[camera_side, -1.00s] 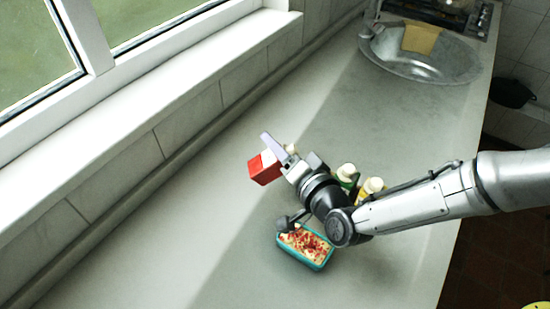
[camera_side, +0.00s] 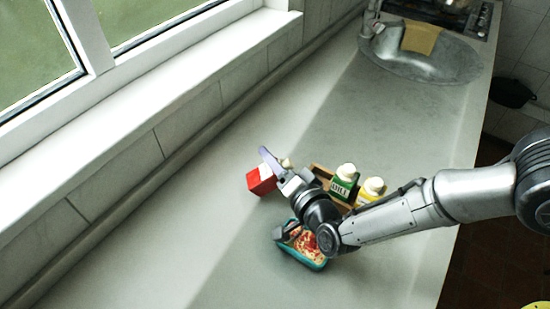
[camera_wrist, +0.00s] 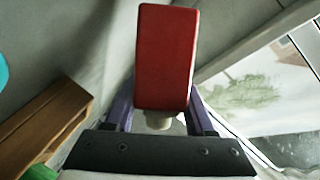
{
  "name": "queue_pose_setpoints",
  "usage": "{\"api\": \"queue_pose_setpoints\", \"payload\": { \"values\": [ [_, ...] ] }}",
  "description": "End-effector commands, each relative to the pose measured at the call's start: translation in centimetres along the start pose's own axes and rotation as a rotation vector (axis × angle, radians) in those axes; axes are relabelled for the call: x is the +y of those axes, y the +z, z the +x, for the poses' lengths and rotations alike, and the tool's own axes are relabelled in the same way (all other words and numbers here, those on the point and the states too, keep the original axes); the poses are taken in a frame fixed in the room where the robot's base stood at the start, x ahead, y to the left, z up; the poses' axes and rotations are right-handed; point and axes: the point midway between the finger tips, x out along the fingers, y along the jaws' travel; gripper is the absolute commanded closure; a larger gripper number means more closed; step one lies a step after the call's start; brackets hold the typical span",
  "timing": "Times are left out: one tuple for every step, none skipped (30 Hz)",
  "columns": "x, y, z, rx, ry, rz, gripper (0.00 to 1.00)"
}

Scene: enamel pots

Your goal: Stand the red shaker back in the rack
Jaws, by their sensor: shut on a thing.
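The red shaker (camera_side: 261,181) is held in my gripper (camera_side: 275,166), to the left of the rack in the side view. It is tilted there, with its pale cap end toward the fingers. In the wrist view the red shaker (camera_wrist: 167,58) stands out between the purple fingers of my gripper (camera_wrist: 160,112), which is shut on it. The wooden rack (camera_side: 322,173) holds a green shaker (camera_side: 342,186) and a yellow shaker (camera_side: 371,191), and my arm partly hides it. The rack also shows at the left of the wrist view (camera_wrist: 45,125).
A teal dish of red-and-cream food (camera_side: 306,250) sits below my wrist, partly covered by it. A metal sink (camera_side: 425,65) with a yellow cloth (camera_side: 421,37) is at the far end. The window wall runs along the left. The counter (camera_side: 190,240) is clear at lower left.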

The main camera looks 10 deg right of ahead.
Motion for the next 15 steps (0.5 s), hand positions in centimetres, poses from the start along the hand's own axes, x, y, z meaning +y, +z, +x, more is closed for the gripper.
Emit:
{"api": "queue_pose_setpoints", "payload": {
  "values": [
    [0.06, 0.06, 0.04, 0.001, -0.001, 0.001, 1.0],
    [0.14, 0.11, 0.06, 0.001, -0.001, 0.001, 1.0],
    [0.23, 0.17, 0.08, 0.0, -0.001, 0.001, 1.0],
    [0.3, 0.22, 0.09, 0.0, -0.001, 0.001, 1.0],
    [0.33, 0.24, 0.1, 0.0, -0.001, 0.001, 1.0],
    [0.32, 0.24, 0.11, 0.001, -0.001, 0.001, 1.0],
    [0.3, 0.23, 0.11, 0.001, -0.001, 0.001, 1.0],
    [0.4, 0.27, 0.09, 0.0, 0.0, 0.0, 0.42],
    [0.39, 0.26, 0.09, 0.0, 0.0, 0.0, 0.35],
    [0.38, 0.26, 0.09, 0.0, 0.0, 0.0, 0.29],
    [0.38, 0.25, 0.09, 0.0, 0.0, 0.0, 0.24],
    [0.37, 0.25, 0.09, 0.0, 0.0, 0.0, 0.17],
    [0.37, 0.25, 0.09, 0.0, 0.0, 0.0, 0.15],
    [0.36, 0.25, 0.09, 0.0, 0.0, 0.0, 0.15],
    [0.36, 0.24, 0.09, 0.0, 0.0, 0.0, 0.15]
  ]
}}
